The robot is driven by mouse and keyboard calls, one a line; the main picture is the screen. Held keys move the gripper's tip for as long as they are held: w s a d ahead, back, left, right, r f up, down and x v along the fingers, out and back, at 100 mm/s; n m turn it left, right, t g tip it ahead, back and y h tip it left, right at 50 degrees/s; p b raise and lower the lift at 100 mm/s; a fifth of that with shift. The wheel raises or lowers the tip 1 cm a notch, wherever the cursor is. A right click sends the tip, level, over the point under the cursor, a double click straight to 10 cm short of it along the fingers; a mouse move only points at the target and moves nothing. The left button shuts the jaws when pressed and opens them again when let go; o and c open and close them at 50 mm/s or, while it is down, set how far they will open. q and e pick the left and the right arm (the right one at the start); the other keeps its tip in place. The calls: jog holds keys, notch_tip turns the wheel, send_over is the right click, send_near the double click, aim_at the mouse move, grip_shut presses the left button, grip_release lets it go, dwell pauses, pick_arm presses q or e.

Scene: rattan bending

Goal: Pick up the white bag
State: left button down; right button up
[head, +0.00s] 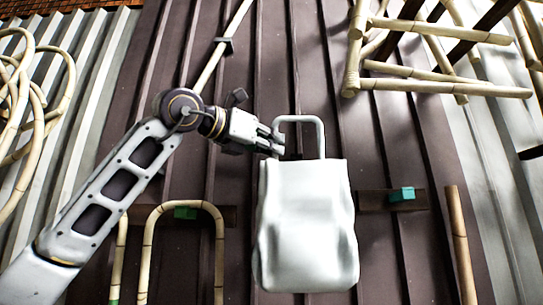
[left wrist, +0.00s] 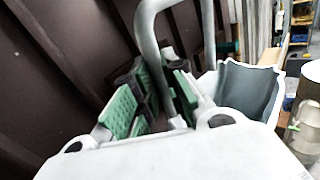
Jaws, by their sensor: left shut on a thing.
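The white bag (head: 306,228) hangs upright in the middle of the head view, in front of a dark ribbed wall. Its handle (head: 322,124) is a squared loop above the bag. My left gripper (head: 277,142) is at the left side of this handle and is shut on it. In the left wrist view the green-padded fingers (left wrist: 155,100) sit on either side of the handle's grey bar (left wrist: 148,40), and the open top of the bag (left wrist: 245,90) shows to the right. The bag's underside is clear in the head view. My right gripper is not in view.
Bent rattan pieces (head: 219,250) stand at the lower left, with coils (head: 62,95) at the far left. A rattan frame (head: 440,87) is at the upper right and a pole (head: 460,245) at the lower right. A green block (head: 402,194) is on a wooden strip right of the bag.

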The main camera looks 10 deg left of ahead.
pick_arm(q)
jog(key=s, duration=0.3)
jog(key=s+d+b, duration=0.1)
jog(key=s, duration=0.1)
jog(key=s+b, duration=0.1)
jog(key=s, duration=0.2)
jog(key=shift+s+d, duration=0.35)
jog(key=shift+d, duration=0.05)
jog(key=shift+s+d, duration=0.15)
jog(key=shift+s, duration=0.65)
jog(key=shift+s+d, duration=0.15)
jog(key=shift+s, duration=0.65)
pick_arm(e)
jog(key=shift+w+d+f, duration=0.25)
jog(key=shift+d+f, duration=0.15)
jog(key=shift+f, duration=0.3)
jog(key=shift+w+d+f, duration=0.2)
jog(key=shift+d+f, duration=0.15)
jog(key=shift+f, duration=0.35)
pick_arm(q)
jog(key=shift+w, duration=0.1)
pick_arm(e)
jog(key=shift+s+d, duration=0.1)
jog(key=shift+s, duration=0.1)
